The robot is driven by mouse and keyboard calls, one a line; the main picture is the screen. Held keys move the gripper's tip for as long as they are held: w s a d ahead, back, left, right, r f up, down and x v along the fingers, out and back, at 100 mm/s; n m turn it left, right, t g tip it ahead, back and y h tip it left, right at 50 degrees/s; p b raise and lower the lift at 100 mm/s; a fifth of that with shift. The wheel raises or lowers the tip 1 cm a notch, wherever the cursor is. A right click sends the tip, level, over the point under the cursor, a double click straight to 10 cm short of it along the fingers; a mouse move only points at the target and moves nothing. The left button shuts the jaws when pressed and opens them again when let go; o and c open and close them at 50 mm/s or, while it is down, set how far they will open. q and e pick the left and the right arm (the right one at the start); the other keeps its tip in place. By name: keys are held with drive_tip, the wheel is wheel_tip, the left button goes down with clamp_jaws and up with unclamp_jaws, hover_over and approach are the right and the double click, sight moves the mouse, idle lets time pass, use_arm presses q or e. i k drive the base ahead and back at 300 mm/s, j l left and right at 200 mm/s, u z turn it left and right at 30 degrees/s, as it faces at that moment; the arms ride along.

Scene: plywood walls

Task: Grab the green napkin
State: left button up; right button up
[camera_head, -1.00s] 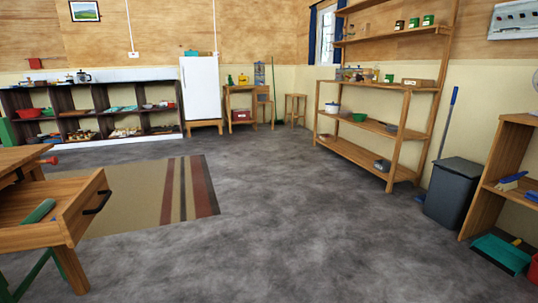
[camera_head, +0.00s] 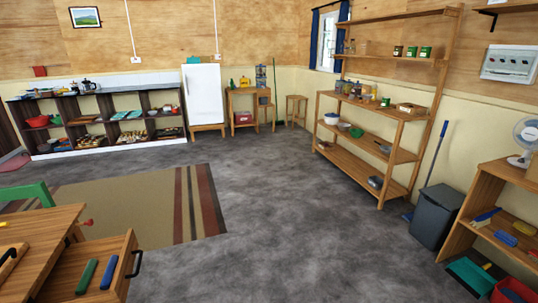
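No item shows clearly as a green napkin. An open wooden drawer (camera_head: 125,262) at the lower left holds a long green item (camera_head: 87,276) and a long blue item (camera_head: 109,274) side by side. The green one could be a rolled napkin, but I cannot tell. Flat teal-green items (camera_head: 121,116) lie on the low dark shelf unit at the back left, too small to identify. Neither of my grippers is in view.
The drawer belongs to a wooden table (camera_head: 35,238), with a green chair (camera_head: 28,194) behind it. A striped rug (camera_head: 130,210) lies beyond. A tall wooden rack (camera_head: 402,157), a grey bin (camera_head: 434,217) and a low shelf (camera_head: 470,215) line the right side. The middle floor is clear.

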sight(82, 287)
drive_tip(key=u, duration=1.25)
